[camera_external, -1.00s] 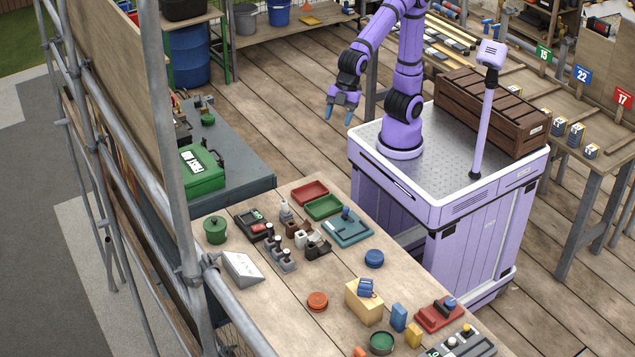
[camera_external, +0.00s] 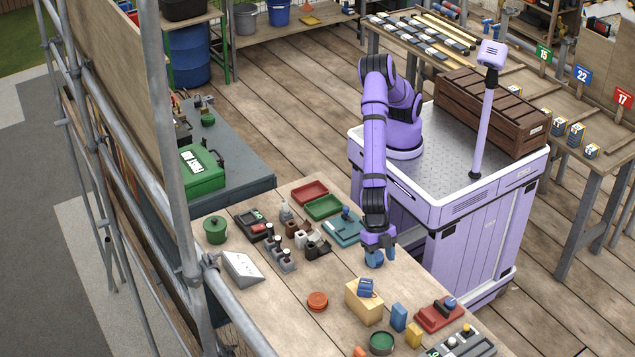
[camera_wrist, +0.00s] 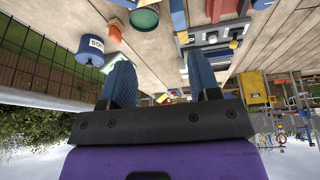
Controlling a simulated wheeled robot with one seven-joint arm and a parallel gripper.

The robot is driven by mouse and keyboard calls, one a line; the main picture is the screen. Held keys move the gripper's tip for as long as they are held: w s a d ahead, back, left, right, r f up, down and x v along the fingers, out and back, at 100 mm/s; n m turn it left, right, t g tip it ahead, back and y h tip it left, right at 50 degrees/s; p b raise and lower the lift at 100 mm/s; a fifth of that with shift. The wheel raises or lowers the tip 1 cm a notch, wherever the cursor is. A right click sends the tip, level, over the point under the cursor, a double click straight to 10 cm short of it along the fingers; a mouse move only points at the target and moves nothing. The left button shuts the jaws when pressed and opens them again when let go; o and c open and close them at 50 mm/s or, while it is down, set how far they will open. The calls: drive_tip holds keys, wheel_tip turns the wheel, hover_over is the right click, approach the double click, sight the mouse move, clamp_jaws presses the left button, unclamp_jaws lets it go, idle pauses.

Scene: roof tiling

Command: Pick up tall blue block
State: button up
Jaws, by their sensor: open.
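The tall blue block (camera_external: 399,317) stands upright near the front right of the wooden table, between a green bowl (camera_external: 382,343) and a red tray (camera_external: 438,314). In the wrist view a blue block (camera_wrist: 178,15) shows at the top, beside the green bowl; it appears to be the same one. My gripper (camera_external: 380,258) is open and empty, pointing down, well behind the tall block.
A small yellow block (camera_external: 414,335) stands right next to the tall blue block. A larger yellow-tan block (camera_external: 363,303) with a blue item (camera_external: 366,288) on top lies between my gripper and it. A grey button panel (camera_external: 463,343) is at the front right. The table's middle has bare wood.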

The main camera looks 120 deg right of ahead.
drive_tip(key=n, duration=0.1)
approach(400, 308)
drive_tip(key=f, duration=0.2)
drive_tip(key=shift+g, duration=0.4)
drive_tip(key=x, duration=0.5)
drive_tip(key=shift+w+a+f, duration=0.1)
drive_tip(key=shift+w+a, duration=0.05)
drive_tip(key=shift+a, duration=0.1)
drive_tip(key=x, duration=0.4)
drive_tip(key=shift+w+a+f, duration=0.25)
drive_tip(key=shift+a+f, duration=0.05)
drive_tip(key=shift+a, duration=0.1)
drive_tip(key=c, duration=1)
